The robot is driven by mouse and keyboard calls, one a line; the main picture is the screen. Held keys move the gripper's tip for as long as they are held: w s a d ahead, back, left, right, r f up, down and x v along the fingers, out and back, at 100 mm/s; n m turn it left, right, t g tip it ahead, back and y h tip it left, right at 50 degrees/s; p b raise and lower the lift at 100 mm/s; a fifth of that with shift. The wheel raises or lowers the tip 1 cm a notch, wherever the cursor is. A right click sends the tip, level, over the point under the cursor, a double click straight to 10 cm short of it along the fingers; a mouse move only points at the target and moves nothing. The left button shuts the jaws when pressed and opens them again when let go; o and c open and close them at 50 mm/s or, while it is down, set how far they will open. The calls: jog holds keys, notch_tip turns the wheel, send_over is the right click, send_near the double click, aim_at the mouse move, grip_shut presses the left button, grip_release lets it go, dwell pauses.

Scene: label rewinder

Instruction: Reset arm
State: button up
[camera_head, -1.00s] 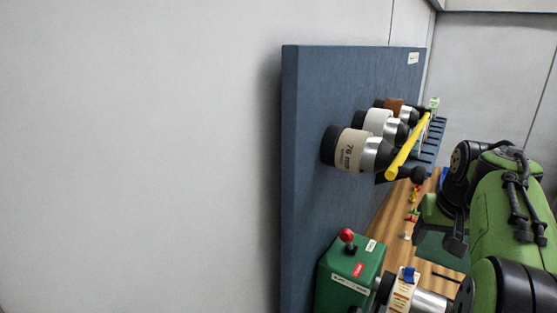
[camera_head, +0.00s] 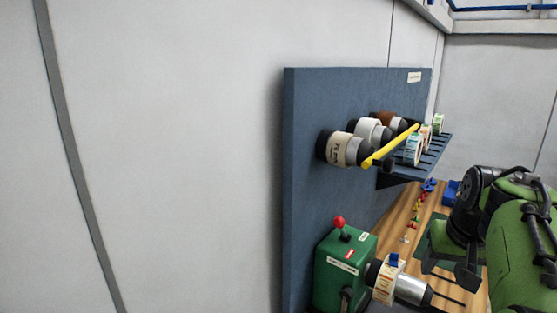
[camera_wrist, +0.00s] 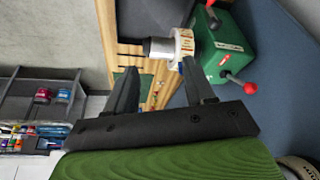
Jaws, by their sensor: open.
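My gripper (camera_wrist: 158,88) is open and empty in the wrist view, its two dark fingers spread apart above the wooden bench. My green arm and the gripper (camera_head: 465,275) also show at the right of the head view. The green rewinder (camera_head: 340,278) with a red-knobbed lever stands at the foot of the blue panel. A label roll (camera_head: 387,280) sits on its silver spindle, with a blue piece on top. In the wrist view the rewinder (camera_wrist: 222,48) and the roll (camera_wrist: 183,45) lie beyond the right finger.
The blue panel (camera_head: 310,215) carries several cores on pegs, one marked 76 mm (camera_head: 345,149). A yellow bar (camera_head: 390,146) crosses in front of them beside a slotted shelf (camera_head: 434,152) with label rolls. Small coloured pieces lie on the wooden bench (camera_head: 396,222). A dark shelving unit (camera_wrist: 40,100) stands at left.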

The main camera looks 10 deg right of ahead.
jog(key=s+a+f+n+t, duration=0.1)
jog(key=s+a+n, duration=0.1)
jog(key=a, duration=0.7)
jog(key=s+a+f+n, duration=0.1)
jog(key=s+a, duration=0.1)
jog(key=a, duration=0.7)
jog(key=s+a+f+n+y, duration=0.2)
jog(key=s+a+f, duration=0.4)
jog(key=s, duration=0.3)
jog(key=shift+a+n+t, duration=0.4)
